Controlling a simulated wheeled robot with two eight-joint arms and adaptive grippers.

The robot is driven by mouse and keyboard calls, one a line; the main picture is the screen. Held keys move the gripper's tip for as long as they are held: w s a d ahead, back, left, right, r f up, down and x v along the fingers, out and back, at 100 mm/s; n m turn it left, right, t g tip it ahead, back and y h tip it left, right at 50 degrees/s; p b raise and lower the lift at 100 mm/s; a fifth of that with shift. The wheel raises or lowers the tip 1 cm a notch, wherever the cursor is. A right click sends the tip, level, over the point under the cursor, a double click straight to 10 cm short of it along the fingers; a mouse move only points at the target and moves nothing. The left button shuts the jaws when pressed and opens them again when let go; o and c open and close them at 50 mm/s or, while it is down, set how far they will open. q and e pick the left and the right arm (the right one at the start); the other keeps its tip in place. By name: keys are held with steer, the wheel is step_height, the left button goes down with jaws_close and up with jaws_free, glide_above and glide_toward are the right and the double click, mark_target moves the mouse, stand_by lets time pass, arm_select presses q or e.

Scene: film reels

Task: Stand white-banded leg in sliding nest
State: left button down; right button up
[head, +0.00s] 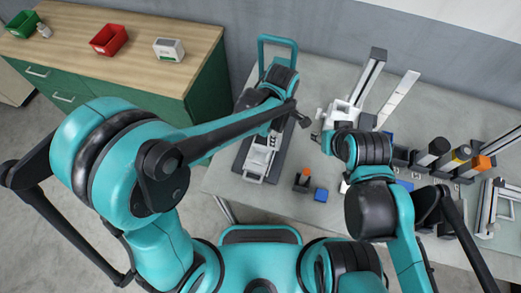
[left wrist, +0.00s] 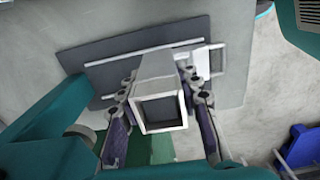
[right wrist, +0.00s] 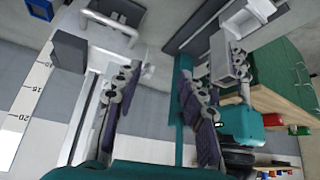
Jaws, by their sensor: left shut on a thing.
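In the left wrist view my left gripper (left wrist: 160,112) is shut on a pale, square, hollow piece (left wrist: 158,68) whose open end faces the camera. I cannot tell whether this is the leg or the nest. Behind it lies a dark plate with pale rails (left wrist: 95,85), the fixture (head: 262,150) under my left arm in the head view. My right gripper (right wrist: 155,95) is open and empty near a pale slide rail (right wrist: 85,130). Dark posts stand at the right, one with an orange top (head: 482,163), one with a yellow band (head: 460,154); I cannot make out a white band.
A ruler strip (head: 402,98) lies beside a long rail (head: 372,72). A blue cube (head: 321,194) and a small orange-topped block (head: 303,180) sit near the table's front edge. A green-sided cabinet with a red bin (head: 109,39) stands at the left. Bare tabletop (head: 240,185) shows at the front left.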

arm_select(q)
steer(key=a+f, duration=0.1)
steer(key=f, duration=0.1)
steer(key=a+f+b, duration=0.1)
steer(key=a+f, duration=0.1)
steer(key=f, duration=0.1)
steer(key=s+a+f+b, duration=0.1)
steer(key=a+f, duration=0.1)
steer(key=shift+f, duration=0.15)
steer(key=shift+s, duration=0.1)
steer(key=c, duration=1.1)
jaws_free()
steer(key=shift+o, duration=0.2)
